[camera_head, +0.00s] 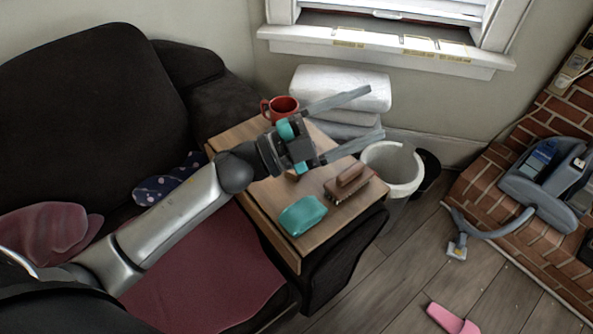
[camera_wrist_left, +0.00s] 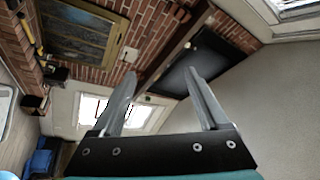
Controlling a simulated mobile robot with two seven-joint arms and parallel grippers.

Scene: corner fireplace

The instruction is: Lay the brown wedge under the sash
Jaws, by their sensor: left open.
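The window sash (camera_head: 440,8) is at the top of the head view, above a white sill (camera_head: 400,45), with a dark gap between them. A brown piece (camera_head: 350,175) sits on a brush-like brown block on the wooden side table (camera_head: 250,205); I cannot tell surely whether it is the wedge. Another small brown patch shows partly hidden under my gripper. My left gripper (camera_head: 376,112) is open and empty above the table, its fingers pointing right. The open fingers also show in the left wrist view (camera_wrist_left: 160,72), with a bright window (camera_wrist_left: 92,112) beyond. My right gripper is not in view.
A red mug (camera_head: 280,107) and a teal object (camera_head: 302,215) stand on the table. A dark sofa (camera_head: 80,100) is left, a brick hearth (camera_head: 500,170) with a vacuum right.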

